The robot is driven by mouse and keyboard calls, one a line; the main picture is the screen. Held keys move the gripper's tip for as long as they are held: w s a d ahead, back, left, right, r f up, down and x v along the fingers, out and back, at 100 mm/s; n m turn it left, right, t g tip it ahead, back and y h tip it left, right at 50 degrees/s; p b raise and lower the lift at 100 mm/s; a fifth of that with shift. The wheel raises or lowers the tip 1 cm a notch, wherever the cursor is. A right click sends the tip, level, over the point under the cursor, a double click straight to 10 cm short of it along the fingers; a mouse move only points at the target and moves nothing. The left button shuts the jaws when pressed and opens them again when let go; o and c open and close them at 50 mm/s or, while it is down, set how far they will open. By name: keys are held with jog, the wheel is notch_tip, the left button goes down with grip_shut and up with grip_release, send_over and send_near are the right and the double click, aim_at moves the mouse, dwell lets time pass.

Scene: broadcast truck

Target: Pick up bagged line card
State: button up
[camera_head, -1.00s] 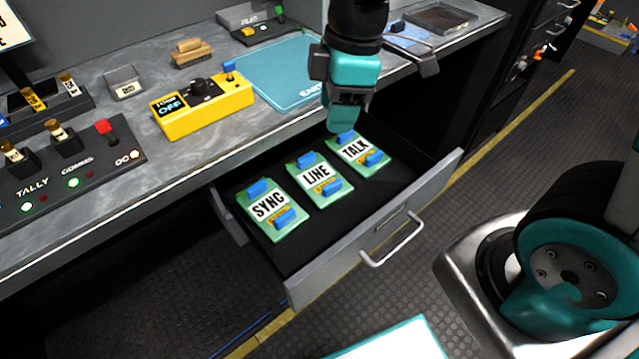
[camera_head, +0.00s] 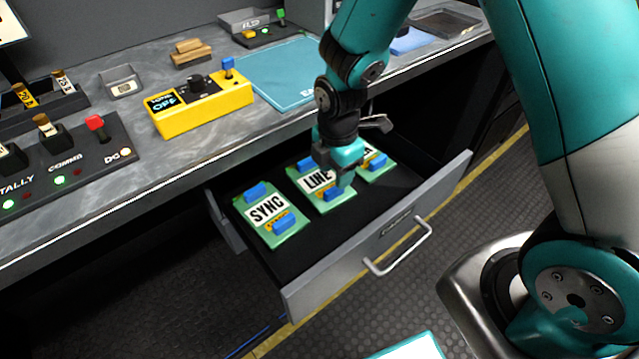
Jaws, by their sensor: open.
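The bagged line card (camera_head: 315,181), green with a white LINE label and blue parts at top and bottom, lies in the open drawer between two similar bags. My gripper (camera_head: 341,180) points down over the right side of the line card, close to its lower blue part. Its jaws are open; whether a finger touches the bag I cannot tell.
The drawer's front wall (camera_head: 390,235) with its handle (camera_head: 400,250) stands toward me. The countertop (camera_head: 130,175) overhangs the drawer's back. On it are a yellow box (camera_head: 205,108), a teal mat (camera_head: 275,75) and a switch panel (camera_head: 75,165). The drawer floor in front of the bags is bare.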

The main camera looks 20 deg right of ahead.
aim_at(320, 180)
notch_tip(320, 180, down, 6)
jog(key=shift+s+a+r, duration=0.1)
jog(key=shift+s+r, duration=0.05)
jog(key=shift+r, duration=0.05)
grip_shut()
